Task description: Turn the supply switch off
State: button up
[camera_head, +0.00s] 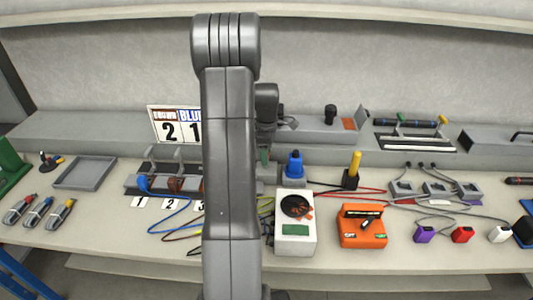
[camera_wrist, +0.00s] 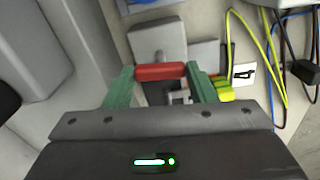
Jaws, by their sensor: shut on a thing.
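A red cylindrical handle (camera_wrist: 160,72), apparently the supply switch's lever, lies crosswise between the green fingers of my gripper (camera_wrist: 160,80) in the wrist view. The fingers are shut on its two ends. A grey block (camera_wrist: 158,38) stands just beyond the handle, and a grey bracket shows below it. In the head view my arm hides the switch. Only a bit of a green finger (camera_head: 264,155) shows there, just right of my arm.
In the wrist view a "4" label (camera_wrist: 243,75), a yellow-green plug (camera_wrist: 219,88) and cables lie to the right. A grey tray (camera_head: 85,172) is left.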

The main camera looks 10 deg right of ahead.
jog(key=shift+n, duration=0.6)
jog(key=o, duration=1)
notch_tip(320, 180, up, 14)
jog(key=shift+f+b, duration=0.1)
jog(key=shift+b, duration=0.3)
notch_tip(320, 180, down, 14)
jog(key=shift+r+p, duration=0.1)
jog(key=shift+p, duration=0.2)
dwell(0.4)
